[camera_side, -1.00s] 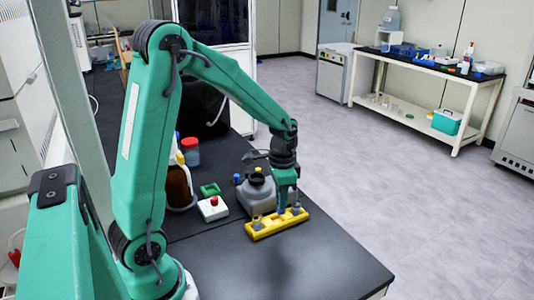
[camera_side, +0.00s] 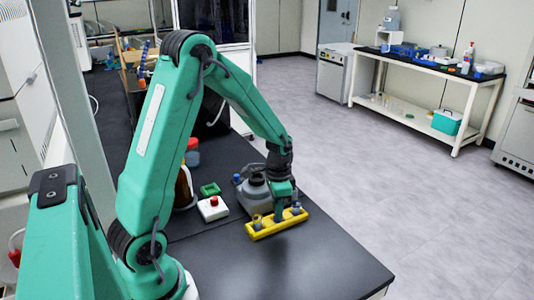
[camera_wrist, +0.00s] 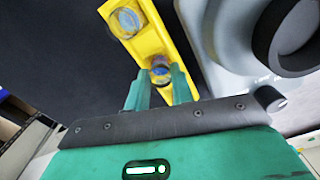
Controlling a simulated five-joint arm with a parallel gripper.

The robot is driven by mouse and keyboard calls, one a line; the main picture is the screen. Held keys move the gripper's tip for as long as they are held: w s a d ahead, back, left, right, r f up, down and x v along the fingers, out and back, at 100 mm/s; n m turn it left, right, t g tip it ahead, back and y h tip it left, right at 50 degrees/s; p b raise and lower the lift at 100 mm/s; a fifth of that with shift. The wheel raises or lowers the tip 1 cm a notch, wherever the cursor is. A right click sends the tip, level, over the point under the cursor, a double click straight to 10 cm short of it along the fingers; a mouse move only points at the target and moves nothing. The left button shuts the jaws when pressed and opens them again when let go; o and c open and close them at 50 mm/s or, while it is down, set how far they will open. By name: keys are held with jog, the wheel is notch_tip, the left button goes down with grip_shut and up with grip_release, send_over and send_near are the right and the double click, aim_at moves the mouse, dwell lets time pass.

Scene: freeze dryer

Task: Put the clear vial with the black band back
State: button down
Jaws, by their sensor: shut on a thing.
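The yellow rack (camera_side: 268,231) stands on the black bench, and its far part shows in the wrist view (camera_wrist: 158,42). My gripper (camera_side: 281,211) points down at the middle of the rack. In the wrist view my gripper (camera_wrist: 158,82) is shut on a small clear vial (camera_wrist: 160,72) at the rack. Its black band is not clear at this size, and its lower part is hidden, so I cannot tell how deep it sits. Another vial (camera_wrist: 125,22) stands in the rack, at the left end in the side view (camera_side: 257,221). A further vial (camera_side: 297,209) is at the right end.
A white box with a red button (camera_side: 213,208) and a green holder (camera_side: 210,189) lie left. The bench's front right is clear.

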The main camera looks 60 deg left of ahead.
jog(key=shift+f, duration=0.1)
jog(key=c, duration=1.2)
grip_release()
notch_tip(320, 180, up, 12)
jog(key=shift+r, duration=0.2)
jog(key=s+d+r+n+t, duration=0.3)
jog(key=s+d+r+t, duration=0.2)
jog(key=s+d+r, duration=0.3)
jog(key=shift+s+d+r+t, duration=0.35)
jog(key=shift+s+d, duration=1.4)
jog(key=shift+s, duration=1.55)
